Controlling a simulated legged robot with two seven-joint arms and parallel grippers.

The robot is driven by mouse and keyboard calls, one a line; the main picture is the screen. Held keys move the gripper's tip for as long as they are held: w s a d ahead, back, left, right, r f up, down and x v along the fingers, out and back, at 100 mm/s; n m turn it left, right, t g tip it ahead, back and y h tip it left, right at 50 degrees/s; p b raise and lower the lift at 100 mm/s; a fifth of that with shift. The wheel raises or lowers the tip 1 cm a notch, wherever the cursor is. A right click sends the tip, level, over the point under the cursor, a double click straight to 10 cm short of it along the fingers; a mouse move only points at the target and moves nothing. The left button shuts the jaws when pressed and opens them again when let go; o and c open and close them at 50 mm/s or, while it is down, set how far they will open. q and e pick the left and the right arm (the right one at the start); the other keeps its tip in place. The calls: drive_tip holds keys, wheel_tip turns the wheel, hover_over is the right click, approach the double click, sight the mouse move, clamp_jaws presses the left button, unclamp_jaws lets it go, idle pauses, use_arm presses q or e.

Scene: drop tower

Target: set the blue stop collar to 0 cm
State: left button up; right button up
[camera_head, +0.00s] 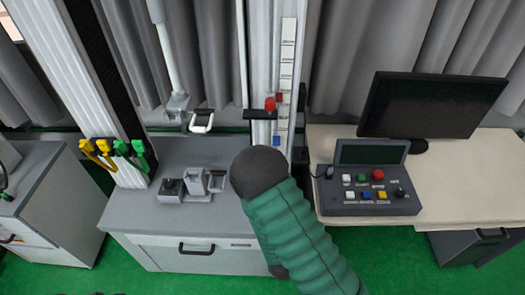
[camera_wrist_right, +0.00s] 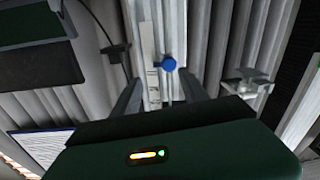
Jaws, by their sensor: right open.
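The blue stop collar (camera_head: 277,140) sits low on the white column with a scale strip (camera_head: 287,70), below a red knob (camera_head: 270,103). In the right wrist view the blue collar's round knob (camera_wrist_right: 169,64) shows in front of the pale column, between and beyond my gripper's fingers. My right gripper (camera_wrist_right: 160,88) is open, with one dark finger on each side of the column and nothing seen between them in contact. In the head view my green right arm hides that gripper. The scale's figures are too small to read. My left gripper is not in view.
A control box (camera_head: 369,191) with coloured buttons and a monitor (camera_head: 430,104) stand on the right table. Small grey devices (camera_head: 196,183) sit on the left cabinet. Yellow and green clamps (camera_head: 100,152) hang on a post. Grey curtains are behind.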

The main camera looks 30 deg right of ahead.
drive_tip(key=b+x, duration=0.7)
drive_tip(key=x, duration=0.2)
drive_tip(key=a+b+x, duration=0.1)
drive_tip(key=b+x, duration=0.3)
drive_tip(key=x, duration=0.1)
drive_tip(key=shift+w+f+b, duration=0.2)
drive_tip(key=shift+w+b, duration=0.1)
drive_tip(key=shift+w+a+r, duration=0.15)
drive_tip(key=shift+w, duration=0.15)
drive_tip(key=shift+a+r, duration=0.3)
drive_tip(key=shift+a, duration=0.35)
drive_tip(key=shift+d+f, duration=0.25)
drive_tip(key=shift+d, duration=0.35)
drive_tip(key=c, duration=0.7)
drive_tip(key=shift+d, duration=0.1)
drive_tip(key=shift+c, duration=2.1)
drive_tip(key=shift+w+a, duration=0.1)
drive_tip(key=shift+a, duration=0.15)
clamp_jaws()
